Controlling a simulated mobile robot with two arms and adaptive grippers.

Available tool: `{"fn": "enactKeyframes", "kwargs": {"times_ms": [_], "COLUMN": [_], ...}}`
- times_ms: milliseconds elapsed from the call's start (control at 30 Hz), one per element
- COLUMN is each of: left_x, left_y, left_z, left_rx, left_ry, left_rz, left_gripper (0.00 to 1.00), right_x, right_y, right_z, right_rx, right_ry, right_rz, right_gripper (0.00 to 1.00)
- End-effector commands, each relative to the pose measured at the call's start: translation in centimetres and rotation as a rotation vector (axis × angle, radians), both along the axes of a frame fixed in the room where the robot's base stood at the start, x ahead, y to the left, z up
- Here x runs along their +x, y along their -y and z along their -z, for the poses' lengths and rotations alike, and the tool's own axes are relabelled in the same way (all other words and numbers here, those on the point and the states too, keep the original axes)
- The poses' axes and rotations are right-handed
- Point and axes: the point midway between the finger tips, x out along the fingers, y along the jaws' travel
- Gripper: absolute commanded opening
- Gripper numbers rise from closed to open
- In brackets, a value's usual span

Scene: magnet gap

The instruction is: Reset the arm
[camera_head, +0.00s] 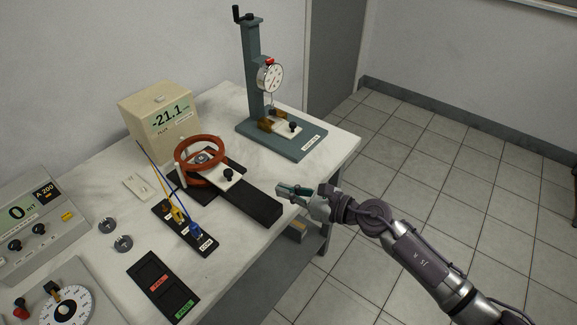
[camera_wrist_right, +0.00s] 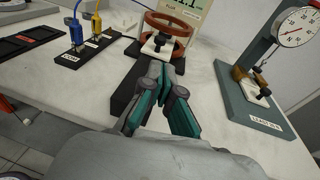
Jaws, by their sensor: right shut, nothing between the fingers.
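My right gripper (camera_head: 296,192) is at the table's right front edge, at the end of the black rail that runs from the red coil pair. In the right wrist view its teal-padded fingers (camera_wrist_right: 160,88) meet at the tips, shut and empty. The right arm (camera_head: 405,245) comes in from the lower right. The red coil pair (camera_head: 199,152) stands on the black base, with a white slider and black knob (camera_head: 228,173) beside it. My left gripper is not in view.
A teal stand with a dial gauge (camera_head: 270,76) stands at the back right. A beige meter box (camera_head: 160,120) reads -21.1. The terminal strip (camera_head: 186,228) has blue and yellow leads. The floor (camera_head: 430,150) right of the table is clear.

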Motion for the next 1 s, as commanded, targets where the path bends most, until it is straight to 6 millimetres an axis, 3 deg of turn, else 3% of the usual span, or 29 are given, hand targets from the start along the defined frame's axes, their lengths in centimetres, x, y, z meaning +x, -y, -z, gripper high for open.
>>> {"fn": "enactKeyframes", "kwargs": {"times_ms": [233,367,433,533,667,733,833,1000], "left_x": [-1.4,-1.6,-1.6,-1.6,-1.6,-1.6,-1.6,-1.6], "left_y": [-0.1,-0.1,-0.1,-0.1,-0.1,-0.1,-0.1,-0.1], "left_z": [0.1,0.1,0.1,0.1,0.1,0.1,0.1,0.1], "left_rx": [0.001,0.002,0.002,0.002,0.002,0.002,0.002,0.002], "left_ry": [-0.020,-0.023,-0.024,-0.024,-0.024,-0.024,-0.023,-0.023], "left_rz": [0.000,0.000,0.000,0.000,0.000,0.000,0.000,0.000], "left_gripper": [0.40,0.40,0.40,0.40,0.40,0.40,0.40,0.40], "right_x": [-0.1,0.0,0.3,0.2,-2.2,-5.0,-9.6,-16.2], "right_y": [0.0,1.1,3.5,8.7,16.0,19.1,21.7,23.0], "right_z": [-1.0,-4.4,-6.1,-6.4,-2.8,0.4,4.3,8.0], "right_rx": [0.077,0.389,0.644,1.033,1.501,1.727,1.969,2.195], "right_ry": [-0.035,-0.192,-0.340,-0.595,-0.932,-1.108,-1.304,-1.499], "right_rz": [0.041,0.211,0.359,0.599,0.932,1.121,1.366,1.670], "right_gripper": [0.00,0.00,0.00,0.00,0.00,0.00,0.00,0.00]}}
